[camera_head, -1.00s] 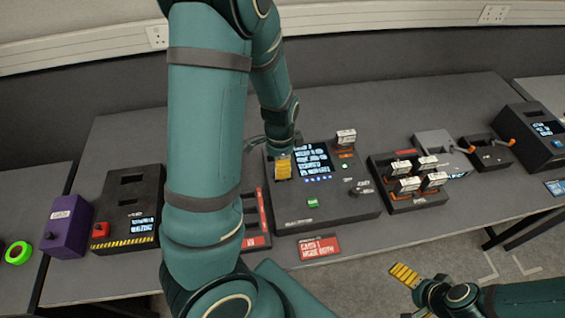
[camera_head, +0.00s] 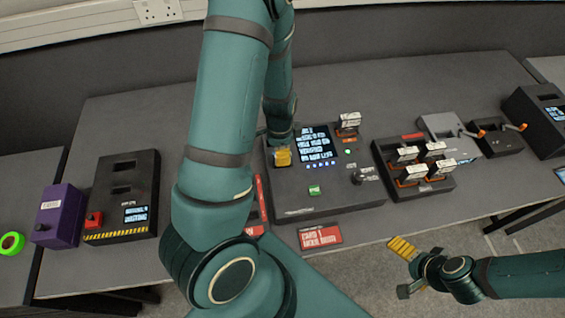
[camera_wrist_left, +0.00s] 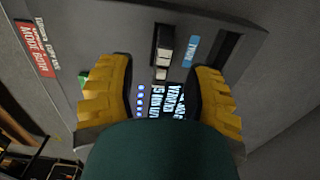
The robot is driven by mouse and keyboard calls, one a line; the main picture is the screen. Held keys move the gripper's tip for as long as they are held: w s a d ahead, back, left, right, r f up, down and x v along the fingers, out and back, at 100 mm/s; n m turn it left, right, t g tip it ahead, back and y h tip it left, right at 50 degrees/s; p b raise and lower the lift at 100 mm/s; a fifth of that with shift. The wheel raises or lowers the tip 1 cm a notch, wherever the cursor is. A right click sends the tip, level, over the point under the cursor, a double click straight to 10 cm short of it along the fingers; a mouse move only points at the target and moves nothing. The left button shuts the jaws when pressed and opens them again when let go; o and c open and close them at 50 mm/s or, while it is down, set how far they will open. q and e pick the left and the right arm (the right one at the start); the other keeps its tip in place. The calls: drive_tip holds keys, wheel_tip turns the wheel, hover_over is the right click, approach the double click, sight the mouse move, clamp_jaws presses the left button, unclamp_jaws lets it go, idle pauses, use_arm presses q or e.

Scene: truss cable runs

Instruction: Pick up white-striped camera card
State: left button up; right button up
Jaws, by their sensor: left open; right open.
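A small card (camera_wrist_left: 163,48) with white and dark bands stands in the black panel device (camera_wrist_left: 260,22) in the left wrist view. My left gripper (camera_wrist_left: 160,72) is open, with one yellow finger on each side of the card and a gap to each. In the head view my left gripper (camera_head: 281,158) is over the left part of the same device (camera_head: 340,203), beside its lit screen, and hides that card. I cannot tell how far above the card the fingers are. My right gripper (camera_head: 402,270) is open and empty in front of the table.
Another white-labelled card (camera_head: 348,121) stands right of the screen. Several such cards stand in a black rack (camera_head: 437,188) farther right. A black box (camera_head: 120,190) and a purple box (camera_head: 60,214) are at left. A red sign (camera_head: 320,236) is at the front edge.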

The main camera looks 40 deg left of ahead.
use_arm(q)
drive_tip(key=shift+w+d+f, duration=0.1)
drive_tip(key=shift+w+f, duration=0.1)
drive_tip(key=shift+f, duration=1.15)
drive_tip(key=shift+w+d+f, duration=0.1)
drive_tip(key=shift+w+f, duration=0.05)
drive_tip(key=shift+f, duration=1.15)
clamp_jaws()
